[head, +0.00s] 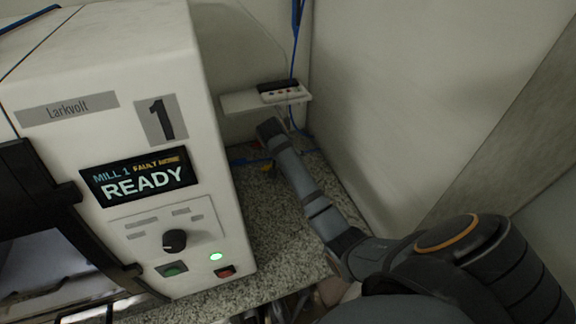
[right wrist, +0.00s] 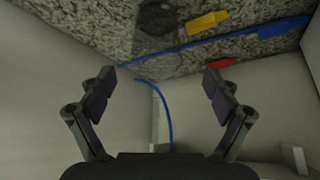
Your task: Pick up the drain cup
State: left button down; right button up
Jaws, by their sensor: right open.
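A dark round object (right wrist: 157,16), possibly the drain cup, sits on the speckled counter at the top edge of the right wrist view. Its upper part is cut off by the frame, and its shape is dim. I cannot make out a cup in the head view. My right gripper (right wrist: 161,82) is open, with nothing between its fingers, and the dark object lies beyond the fingertips. In the head view my right arm reaches from the lower right toward the back corner. Its fingers cannot be made out there. My left gripper is not in view.
A yellow piece (right wrist: 207,22), a blue cable (right wrist: 220,40) and a red plug (right wrist: 221,63) lie near the dark object. A white mill (head: 220,200) reading READY stands left of my arm, a wall (head: 390,100) right. A small shelf (head: 235,102) is at the back.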

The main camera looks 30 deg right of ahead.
jog(key=x, duration=0.5)
jog(key=shift+s+d+r+p, duration=0.1)
jog(key=shift+s+d+p, duration=0.15)
jog(key=shift+p, duration=0.15)
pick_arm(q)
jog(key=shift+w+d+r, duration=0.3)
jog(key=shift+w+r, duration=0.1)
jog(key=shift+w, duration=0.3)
pick_arm(e)
jog(key=shift+c, duration=0.2)
jog(key=c, duration=1.2)
jog(key=shift+c, duration=0.2)
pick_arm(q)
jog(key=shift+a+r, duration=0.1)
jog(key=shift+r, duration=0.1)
pick_arm(e)
jog(key=shift+r, duration=0.1)
